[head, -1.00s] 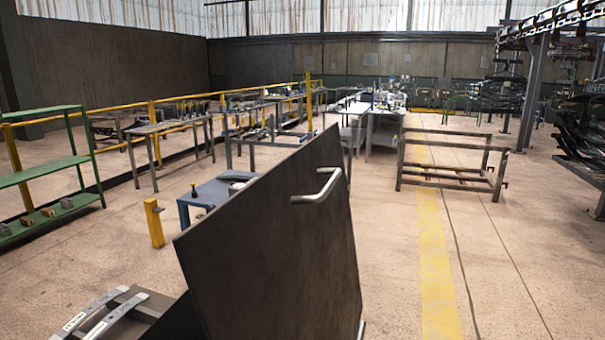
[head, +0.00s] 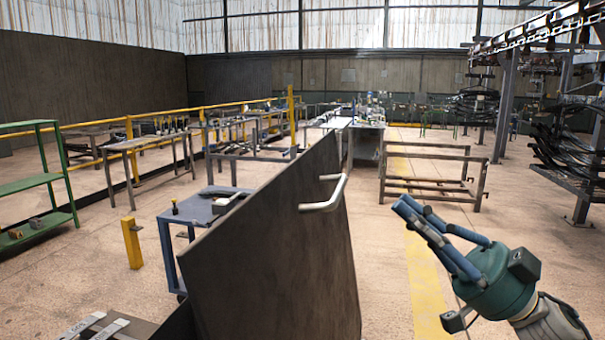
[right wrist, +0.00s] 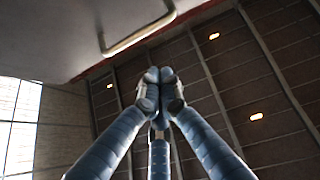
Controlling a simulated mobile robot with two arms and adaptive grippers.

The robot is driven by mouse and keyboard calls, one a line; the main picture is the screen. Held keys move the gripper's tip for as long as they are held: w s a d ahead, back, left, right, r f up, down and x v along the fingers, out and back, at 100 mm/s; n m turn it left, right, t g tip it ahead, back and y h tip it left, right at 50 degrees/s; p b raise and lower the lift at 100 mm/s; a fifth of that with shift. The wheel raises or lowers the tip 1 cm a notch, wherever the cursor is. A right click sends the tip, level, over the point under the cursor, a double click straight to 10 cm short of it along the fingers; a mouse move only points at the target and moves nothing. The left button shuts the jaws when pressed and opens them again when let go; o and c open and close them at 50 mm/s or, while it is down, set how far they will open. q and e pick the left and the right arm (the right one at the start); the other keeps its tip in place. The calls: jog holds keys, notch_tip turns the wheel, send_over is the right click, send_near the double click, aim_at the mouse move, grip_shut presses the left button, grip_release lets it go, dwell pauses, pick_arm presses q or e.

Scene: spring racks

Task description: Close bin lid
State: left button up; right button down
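The bin lid (head: 275,255) is a large dark panel standing raised and steeply tilted in the head view. A pale metal bar handle (head: 325,205) sticks out near its upper right edge. The bin's body shows only partly at the bottom left, behind the lid. My right gripper (head: 404,208) is to the right of the lid, apart from the handle, its fingers pointing up and left. In the right wrist view its blue fingertips (right wrist: 160,76) meet with nothing between them; the handle (right wrist: 137,36) is above them on the lid's underside or face (right wrist: 60,35). My left gripper is not in view.
Flat metal bars (head: 100,328) lie at the bottom left. A blue table (head: 205,208) and a yellow post (head: 132,243) stand beyond the lid. A low metal frame (head: 432,172) stands farther back. The floor to the right of the lid is open.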

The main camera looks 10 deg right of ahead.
jog(key=w+a+r+p, duration=0.1)
jog(key=a+r+p, duration=0.1)
jog(key=a, duration=0.4)
jog(key=w+a+r+n+g+p, duration=0.1)
jog(key=a+r+p, duration=0.2)
jog(key=a, duration=0.3)
jog(key=shift+w+a+r+g+y+p, duration=0.3)
jog(key=shift+w+a+r+y, duration=0.1)
jog(key=shift+r, duration=0.15)
